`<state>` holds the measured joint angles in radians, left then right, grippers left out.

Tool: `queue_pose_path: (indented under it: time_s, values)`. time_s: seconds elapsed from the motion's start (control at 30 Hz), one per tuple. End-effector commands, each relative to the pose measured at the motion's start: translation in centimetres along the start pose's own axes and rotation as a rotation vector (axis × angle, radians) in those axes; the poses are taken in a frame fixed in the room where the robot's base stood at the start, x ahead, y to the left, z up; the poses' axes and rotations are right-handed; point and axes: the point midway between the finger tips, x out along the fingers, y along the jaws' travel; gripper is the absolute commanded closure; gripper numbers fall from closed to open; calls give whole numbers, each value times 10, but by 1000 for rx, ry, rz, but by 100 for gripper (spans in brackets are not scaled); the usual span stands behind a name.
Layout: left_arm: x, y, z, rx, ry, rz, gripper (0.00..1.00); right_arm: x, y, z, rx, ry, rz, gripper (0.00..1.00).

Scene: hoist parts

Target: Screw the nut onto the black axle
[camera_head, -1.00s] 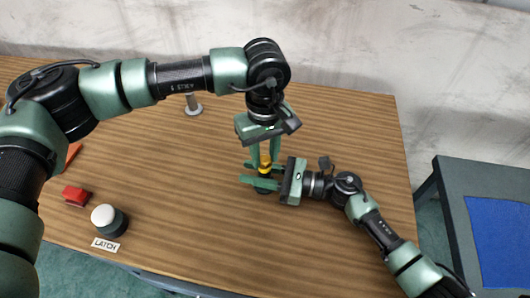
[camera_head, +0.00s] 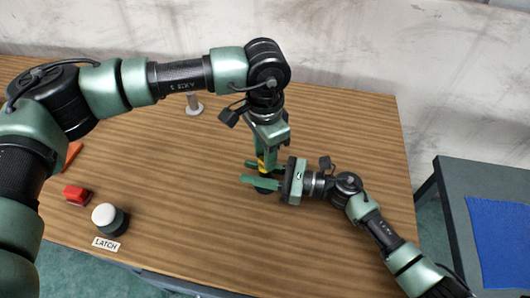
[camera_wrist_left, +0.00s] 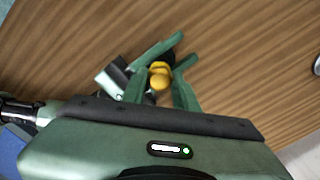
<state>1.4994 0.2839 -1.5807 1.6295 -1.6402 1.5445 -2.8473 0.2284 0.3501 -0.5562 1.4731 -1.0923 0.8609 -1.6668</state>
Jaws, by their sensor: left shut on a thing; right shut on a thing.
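The yellow nut (camera_head: 262,166) is between the fingers of my left gripper (camera_head: 267,160), which points straight down from above. In the left wrist view the nut (camera_wrist_left: 160,75) sits between the two green fingertips of my left gripper (camera_wrist_left: 160,92). The black axle (camera_head: 265,190) stands beneath it, mostly hidden; a dark part of it shows just beyond the nut in the left wrist view (camera_wrist_left: 165,57). My right gripper (camera_head: 262,176) reaches in from the right and is shut around the axle, below the left one. The thread contact is hidden.
A grey post with a round foot (camera_head: 194,105) stands at the back. A white-topped dark button (camera_head: 106,218), a LATCH label (camera_head: 107,244) and a red block (camera_head: 76,195) are at the left. A side table with a blue mat (camera_head: 497,235) stands at right. The front middle is clear.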

Motion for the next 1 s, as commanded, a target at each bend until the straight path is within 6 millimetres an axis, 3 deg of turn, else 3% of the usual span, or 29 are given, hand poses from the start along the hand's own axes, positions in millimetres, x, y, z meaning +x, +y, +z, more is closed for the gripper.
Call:
queue_pose_path:
  time_s: [0.07,0.1,0.17,0.53,0.83,1.0]
  values:
    - [-1,-1,0,-2,1,-2,100,0,0,0,0,0,-1,100]
    - [-1,-1,0,-2,1,-2,65,0,0,0,0,0,-1,100]
    - [-1,-1,0,-3,1,-2,49,0,0,0,0,0,-1,100]
    - [-3,0,0,-3,1,-1,49,0,0,0,0,0,0,100]
    - [-38,-1,-1,-3,3,-3,49,0,0,0,0,0,0,100]
    - [-46,0,0,-3,-1,-1,49,0,0,0,0,0,0,100]
